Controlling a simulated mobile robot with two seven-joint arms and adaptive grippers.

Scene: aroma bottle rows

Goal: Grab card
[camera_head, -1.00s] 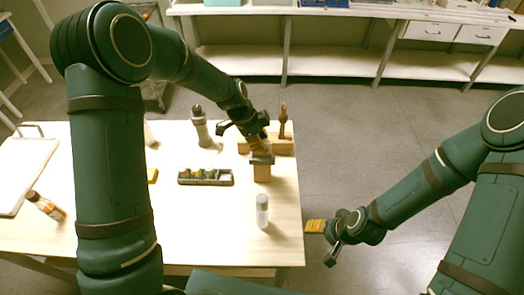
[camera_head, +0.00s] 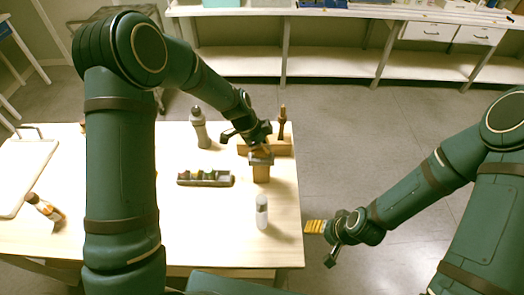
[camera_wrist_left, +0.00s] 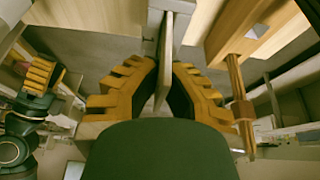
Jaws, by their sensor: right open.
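A thin grey card (camera_wrist_left: 168,50) stands edge-on between the orange fingers of my left gripper (camera_wrist_left: 165,72) in the left wrist view. In the head view my left gripper (camera_head: 261,150) is just over a small wooden block with a dark top (camera_head: 261,171), near the table's right side. The fingertips are close to both faces of the card; I cannot tell whether they press on it. My right gripper (camera_head: 316,227) is open and empty, beyond the table's right edge; it also shows in the left wrist view (camera_wrist_left: 42,75).
A wooden stand with an upright peg (camera_head: 282,131) is right beside my left gripper. Floor is clear to the right.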

